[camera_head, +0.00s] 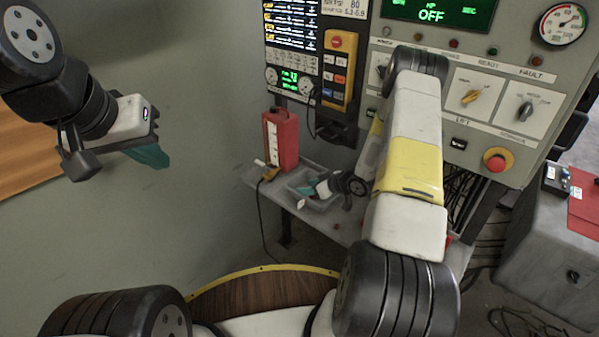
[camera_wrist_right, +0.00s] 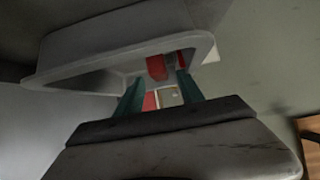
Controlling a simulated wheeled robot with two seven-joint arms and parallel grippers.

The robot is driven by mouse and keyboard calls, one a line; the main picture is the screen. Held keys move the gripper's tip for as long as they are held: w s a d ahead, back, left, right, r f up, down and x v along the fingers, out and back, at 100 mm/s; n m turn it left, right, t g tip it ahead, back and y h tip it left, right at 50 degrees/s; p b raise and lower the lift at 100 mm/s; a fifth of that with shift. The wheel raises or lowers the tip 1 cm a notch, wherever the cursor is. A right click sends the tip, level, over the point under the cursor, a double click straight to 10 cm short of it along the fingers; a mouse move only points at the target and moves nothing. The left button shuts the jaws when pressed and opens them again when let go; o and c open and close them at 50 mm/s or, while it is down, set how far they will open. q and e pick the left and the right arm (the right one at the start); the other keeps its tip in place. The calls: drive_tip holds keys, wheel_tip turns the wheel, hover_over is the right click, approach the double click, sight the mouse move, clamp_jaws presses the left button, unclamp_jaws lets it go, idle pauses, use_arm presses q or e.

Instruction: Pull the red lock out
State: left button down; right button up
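No part is clearly identifiable as the red lock. In the right wrist view, a small red block (camera_wrist_right: 157,68) shows at a grey housing's opening, between and beyond the fingers of my right gripper (camera_wrist_right: 160,97). The teal fingers are apart, with no object clearly held. In the head view, my right gripper (camera_head: 308,194) is at the grey tray (camera_head: 325,203) on the low shelf, partly hidden by its wrist. A small red knob (camera_head: 336,227) sits at the shelf's front. My left gripper (camera_head: 150,156) hangs in free air at the left; its finger gap is unclear.
A red box (camera_head: 284,140) stands on the shelf behind the tray. A control panel (camera_head: 490,100) with knobs and a red button (camera_head: 496,160) rises behind my right arm. A grey cabinet (camera_head: 550,250) stands at right. The wall area at left is clear.

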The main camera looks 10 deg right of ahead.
drive_tip(key=shift+v, duration=3.9)
drive_tip(key=w+d+r+m+h, duration=0.1)
drive_tip(key=d+r+h, duration=0.1)
drive_tip(key=r, duration=0.5)
drive_tip(key=w+d+r+m+h, duration=0.1)
drive_tip(key=d+r+h, duration=0.15)
drive_tip(key=r, duration=0.55)
drive_tip(key=s+a+r+m+h, duration=0.25)
drive_tip(key=s+r, duration=0.25)
drive_tip(key=r, duration=0.6)
drive_tip(key=s+a+r+g, duration=0.1)
drive_tip(key=s+a+r, duration=0.2)
drive_tip(key=s, duration=0.5)
drive_tip(key=s+a+r+m+y, duration=0.1)
drive_tip(key=s+a+r, duration=0.2)
drive_tip(key=s, duration=0.5)
drive_tip(key=s+a+r+m+g+y, duration=0.1)
drive_tip(key=s+a+r, duration=0.2)
drive_tip(key=s, duration=0.6)
drive_tip(key=shift+a+r+g, duration=0.3)
drive_tip(key=shift+a+r, duration=0.05)
drive_tip(key=shift+a, duration=0.5)
